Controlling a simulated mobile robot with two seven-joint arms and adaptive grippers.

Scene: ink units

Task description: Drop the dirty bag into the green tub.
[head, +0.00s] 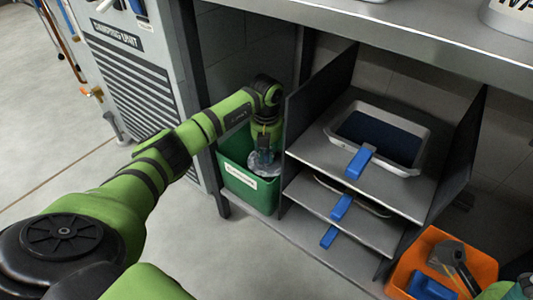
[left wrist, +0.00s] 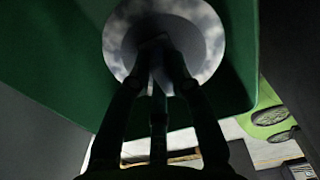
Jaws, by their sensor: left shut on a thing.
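The green tub (head: 262,196) stands on the floor-level shelf under the counter, left of the rack, with a white label on its front. Whether the bag touches the tub's bottom cannot be told.
A dark rack panel (head: 318,95) rises right beside the tub. The rack holds a grey tray of dark liquid (head: 420,152) and blue-handled items. An orange bin (head: 405,272) stands at lower right. A grey cabinet (head: 130,75) is at left; the counter (head: 400,30) overhangs.

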